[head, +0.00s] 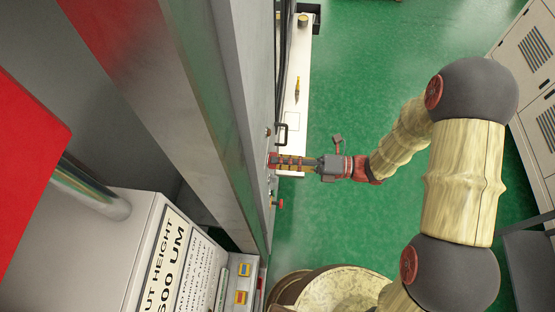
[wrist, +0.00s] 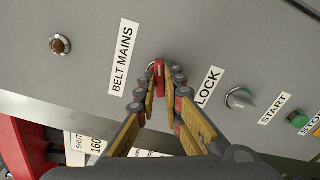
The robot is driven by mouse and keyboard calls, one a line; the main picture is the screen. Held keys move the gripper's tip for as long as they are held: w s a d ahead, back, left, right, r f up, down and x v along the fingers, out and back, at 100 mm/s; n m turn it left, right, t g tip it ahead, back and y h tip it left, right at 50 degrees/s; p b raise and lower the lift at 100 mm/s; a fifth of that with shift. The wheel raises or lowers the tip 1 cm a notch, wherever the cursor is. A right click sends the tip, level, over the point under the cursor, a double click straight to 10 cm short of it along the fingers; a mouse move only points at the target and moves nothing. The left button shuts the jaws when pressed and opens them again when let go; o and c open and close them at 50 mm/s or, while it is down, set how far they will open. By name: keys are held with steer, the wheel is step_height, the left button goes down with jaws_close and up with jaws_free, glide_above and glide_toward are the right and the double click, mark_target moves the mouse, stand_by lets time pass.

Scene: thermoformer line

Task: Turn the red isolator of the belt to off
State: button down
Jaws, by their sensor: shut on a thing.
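The red isolator (wrist: 159,68) sits on a grey panel, beside the label "BELT MAINS" (wrist: 122,60). Its red handle stands roughly upright in the wrist view, and the base behind it is mostly hidden by the fingers. My gripper (wrist: 160,80) has its fingertips closed on both sides of the handle. In the head view my gripper (head: 274,162) reaches left to the panel face, and the isolator itself is hidden there by the fingers.
A grey selector knob (wrist: 240,97), a green start button (wrist: 298,119) and a brown indicator (wrist: 60,44) share the panel. In the head view a white ledge (head: 293,120) runs along the machine. A round tub (head: 335,290) stands below the arm. Green floor is open to the right.

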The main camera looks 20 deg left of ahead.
steer(key=shift+m, duration=1.4)
steer(key=c, duration=1.8)
jaws_free()
steer(key=shift+m, duration=0.3)
steer(key=shift+c, duration=0.2)
steer(key=shift+d, duration=0.1)
steer(key=v, duration=1.2)
